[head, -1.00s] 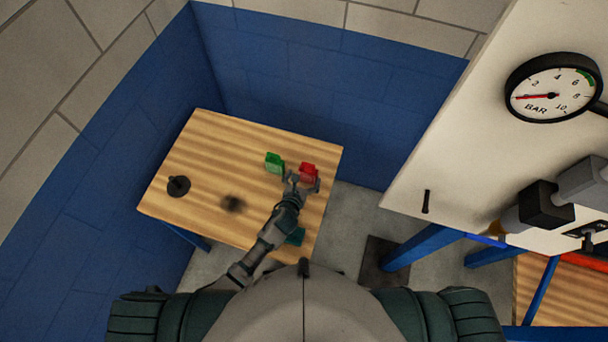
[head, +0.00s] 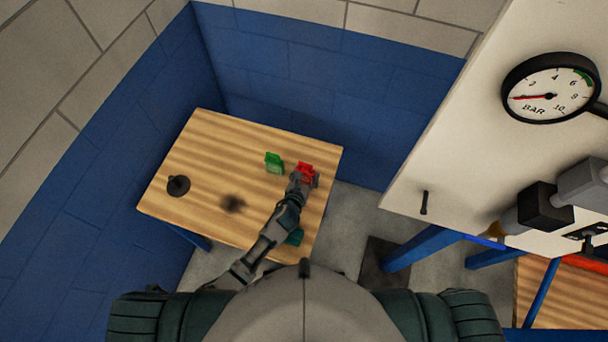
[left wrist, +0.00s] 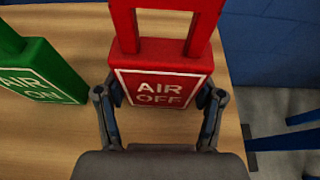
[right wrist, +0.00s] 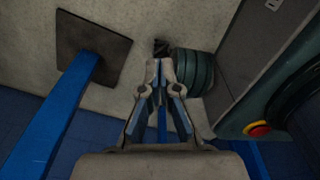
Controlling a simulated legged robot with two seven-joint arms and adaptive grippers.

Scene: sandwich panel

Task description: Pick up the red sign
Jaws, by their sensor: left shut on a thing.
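The red sign (head: 305,167) reads "AIR OFF" and stands at the right part of the wooden table. In the left wrist view the red sign (left wrist: 165,62) shows its lettered front and an open frame above it. My left gripper (head: 304,178) is shut on the sign, with one finger at each side of its lower block, as the left wrist view also shows (left wrist: 160,95). The sign's underside is hidden, so I cannot tell whether it touches the table. My right gripper (right wrist: 159,66) is shut and empty, away from the table.
A green sign (head: 274,162), lettered "AIR ON", stands just left of the red one. A dark round-based object (head: 179,185) is on the left of the wooden table (head: 205,150). Blue walls (head: 310,80) stand behind. A white panel with a gauge (head: 552,88) is at right.

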